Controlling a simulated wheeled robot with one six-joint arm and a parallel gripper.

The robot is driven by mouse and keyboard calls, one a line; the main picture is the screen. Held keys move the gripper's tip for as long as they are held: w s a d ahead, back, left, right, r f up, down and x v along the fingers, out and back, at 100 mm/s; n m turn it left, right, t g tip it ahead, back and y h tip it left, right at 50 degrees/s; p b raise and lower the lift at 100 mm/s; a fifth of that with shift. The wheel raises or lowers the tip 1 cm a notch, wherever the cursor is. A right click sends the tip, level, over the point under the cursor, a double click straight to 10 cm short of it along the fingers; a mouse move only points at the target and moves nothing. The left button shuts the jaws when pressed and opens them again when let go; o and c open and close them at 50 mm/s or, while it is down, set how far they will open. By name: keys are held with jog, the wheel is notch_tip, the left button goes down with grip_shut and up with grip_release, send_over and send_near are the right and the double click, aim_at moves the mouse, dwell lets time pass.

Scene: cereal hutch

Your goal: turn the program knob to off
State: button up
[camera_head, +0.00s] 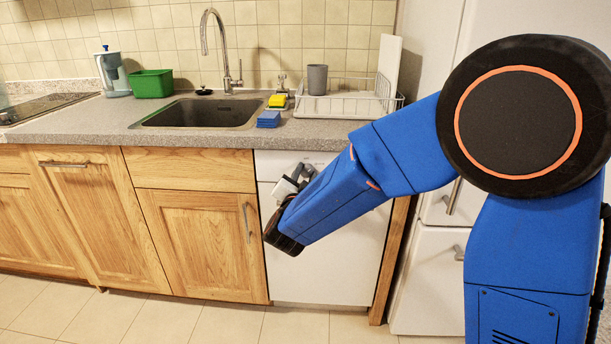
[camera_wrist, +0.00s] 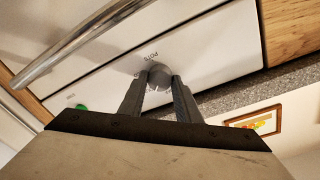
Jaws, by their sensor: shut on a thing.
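The program knob (camera_wrist: 159,73) is a small round grey knob on the white front panel of the dishwasher (camera_head: 335,240). In the wrist view my gripper (camera_wrist: 160,83) has its two grey fingers closed on either side of the knob. A label reading "POTS" stands beside the knob, and another label is partly hidden and hard to read. I cannot tell which setting the knob points to. In the head view my gripper (camera_head: 303,172) is at the top of the dishwasher front, just under the counter, and the knob is hidden there.
A metal bar handle (camera_wrist: 80,42) and a green button (camera_wrist: 81,107) are on the white front in the wrist view. The counter edge (camera_wrist: 245,95) runs close beside the knob.

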jog(key=n, duration=0.4)
jog(key=shift+n, duration=0.4)
jog(key=shift+f+n+t+y, duration=0.1)
jog(key=shift+n+t+y, duration=0.3)
jog(key=shift+n, duration=1.9)
jog(key=o, duration=1.1)
jog(key=shift+c, duration=0.2)
jog(key=s+a+f, duration=0.1)
jog(key=s, duration=1.6)
jog(key=shift+s+a+f, duration=0.15)
jog(key=shift+a, duration=0.05)
